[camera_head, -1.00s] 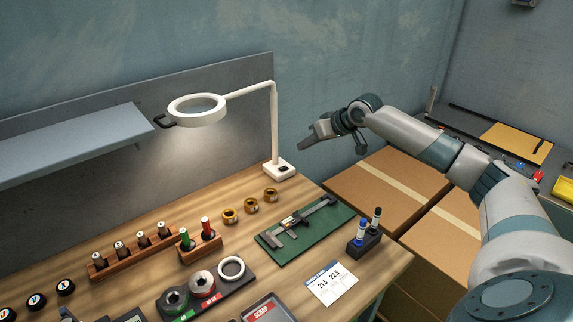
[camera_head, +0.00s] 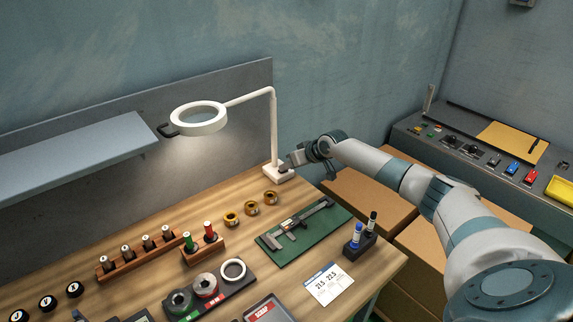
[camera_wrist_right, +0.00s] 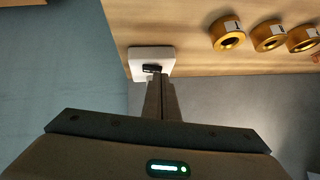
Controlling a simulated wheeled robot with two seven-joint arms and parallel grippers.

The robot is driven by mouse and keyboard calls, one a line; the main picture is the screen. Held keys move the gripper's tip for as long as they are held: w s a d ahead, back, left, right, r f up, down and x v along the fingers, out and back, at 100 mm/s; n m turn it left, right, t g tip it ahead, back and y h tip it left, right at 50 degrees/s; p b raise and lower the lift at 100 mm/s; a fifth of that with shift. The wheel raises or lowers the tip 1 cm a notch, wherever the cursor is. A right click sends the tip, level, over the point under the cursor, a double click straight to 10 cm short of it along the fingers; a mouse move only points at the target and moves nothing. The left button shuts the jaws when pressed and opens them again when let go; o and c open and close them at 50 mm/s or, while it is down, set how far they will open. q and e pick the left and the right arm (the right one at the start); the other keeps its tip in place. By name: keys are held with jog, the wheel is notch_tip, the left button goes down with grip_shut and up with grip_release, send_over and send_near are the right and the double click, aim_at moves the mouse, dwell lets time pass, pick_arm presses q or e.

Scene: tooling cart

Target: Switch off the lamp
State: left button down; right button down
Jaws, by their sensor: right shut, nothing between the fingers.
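The white magnifier lamp (camera_head: 274,130) stands at the back of the wooden bench, with its ring head (camera_head: 198,118) out to the left. Light shows on the backboard below the head. Its square white base (camera_head: 279,173) also shows in the right wrist view (camera_wrist_right: 140,57), with a dark switch (camera_wrist_right: 152,68) on it. My right gripper (camera_head: 287,167) is shut and empty, its tips at the lamp base. In the right wrist view the fingertips (camera_wrist_right: 158,76) are right at the switch and partly cover it; I cannot tell whether they touch. My left gripper is not in view.
A green mat (camera_head: 302,232) with a caliper and a marker holder (camera_head: 360,243) lie nearer. Cardboard boxes (camera_head: 366,200) stand right of the bench. A grey shelf (camera_head: 75,152) is at the left.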

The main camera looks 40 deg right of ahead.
jog(key=shift+a+f, duration=0.1)
jog(key=shift+f, duration=0.15)
jog(key=shift+a+f, duration=0.35)
jog(key=shift+f, duration=0.2)
jog(key=shift+s+a+f, duration=0.1)
jog(key=shift+s+a, duration=0.1)
jog(key=shift+a, duration=0.15)
jog(key=shift+f, duration=0.1)
jog(key=shift+s+a+f+b, duration=0.1)
jog(key=shift+f+b, duration=0.05)
jog(key=shift+b, duration=0.15)
jog(key=shift+d, duration=0.2)
jog(key=shift+d+b, duration=0.3)
jog(key=shift+b, duration=0.05)
jog(key=shift+d+r, duration=0.1)
jog(key=shift+r, duration=0.15)
